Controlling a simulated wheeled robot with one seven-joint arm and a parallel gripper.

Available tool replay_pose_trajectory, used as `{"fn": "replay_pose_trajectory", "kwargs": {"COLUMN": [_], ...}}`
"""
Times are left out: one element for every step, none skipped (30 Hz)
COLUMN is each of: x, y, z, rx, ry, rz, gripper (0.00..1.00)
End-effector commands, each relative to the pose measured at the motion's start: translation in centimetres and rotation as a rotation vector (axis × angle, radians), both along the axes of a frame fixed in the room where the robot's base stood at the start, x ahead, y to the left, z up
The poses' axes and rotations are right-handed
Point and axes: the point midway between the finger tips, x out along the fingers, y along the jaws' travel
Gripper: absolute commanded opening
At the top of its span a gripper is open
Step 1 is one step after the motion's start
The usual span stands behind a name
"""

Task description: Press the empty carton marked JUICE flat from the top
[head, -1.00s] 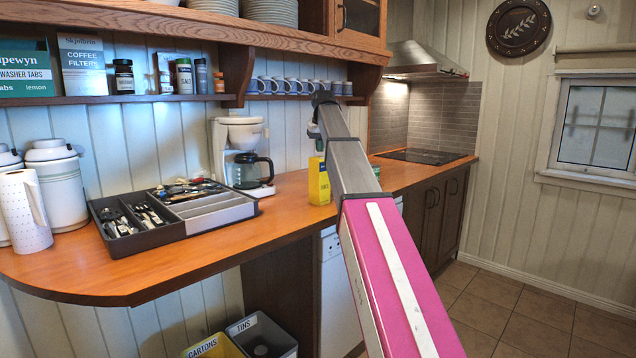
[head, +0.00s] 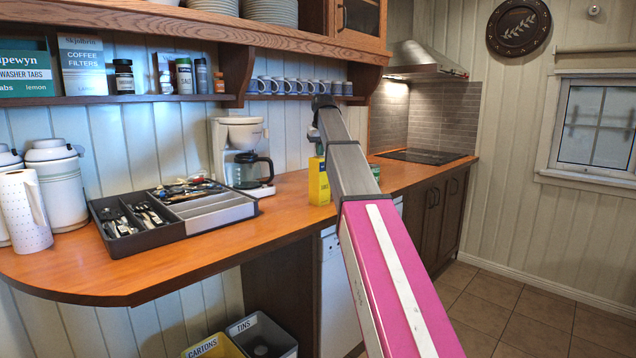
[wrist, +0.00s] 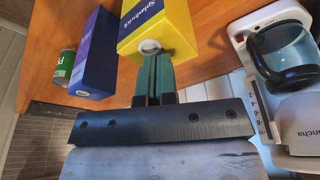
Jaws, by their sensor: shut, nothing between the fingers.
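A yellow carton (head: 319,184) stands upright on the wooden counter, at full height, partly behind my arm in the head view. In the wrist view the yellow carton (wrist: 160,22) shows a white cap and a dark blue brand label; the word JUICE cannot be read. My gripper (wrist: 154,62) is shut and empty, with its green fingers over the carton's top beside the cap. Whether the fingertips touch it cannot be told. In the head view my gripper is mostly hidden behind the arm, above the carton.
A blue carton (wrist: 96,55) and a green can (wrist: 64,67) stand close to the yellow carton. The coffee maker (head: 238,150) stands to its left, then the utensil tray (head: 190,228). Bins marked CARTONS (head: 212,346) and TINS (head: 241,327) are below the counter.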

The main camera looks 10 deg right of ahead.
Motion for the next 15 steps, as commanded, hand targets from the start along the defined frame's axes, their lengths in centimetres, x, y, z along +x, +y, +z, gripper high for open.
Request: {"fn": "replay_pose_trajectory", "kwargs": {"x": [0.0, 0.0, 0.0, 0.0, 0.0, 0.0, 0.0, 0.0, 0.0, 0.0, 0.0, 0.0, 0.0, 0.0, 0.0], "y": [0.0, 0.0, 0.0, 0.0, 0.0, 0.0, 0.0, 0.0, 0.0, 0.0, 0.0, 0.0, 0.0, 0.0, 0.0], "z": [-0.3, -0.4, -0.6, -0.7, -0.9, -1.0, -1.2, -1.3, -1.5, -1.6, -1.8, -1.9, -2.1, -2.2, -2.4], "rx": [0.000, 0.000, 0.000, 0.000, 0.000, 0.000, 0.000, 0.000, 0.000, 0.000, 0.000, 0.000, 0.000, 0.000, 0.000], "ry": [0.000, 0.000, 0.000, 0.000, 0.000, 0.000, 0.000, 0.000, 0.001, 0.001, 0.001, 0.001, 0.001, 0.001, 0.001], "rz": [0.000, 0.000, 0.000, 0.000, 0.000, 0.000, 0.000, 0.000, 0.000, 0.000, 0.000, 0.000, 0.000, 0.000, 0.000], "gripper": [0.00, 0.00, 0.00, 0.00, 0.00, 0.00, 0.00, 0.00, 0.00, 0.00, 0.00, 0.00, 0.00, 0.00, 0.00]}}
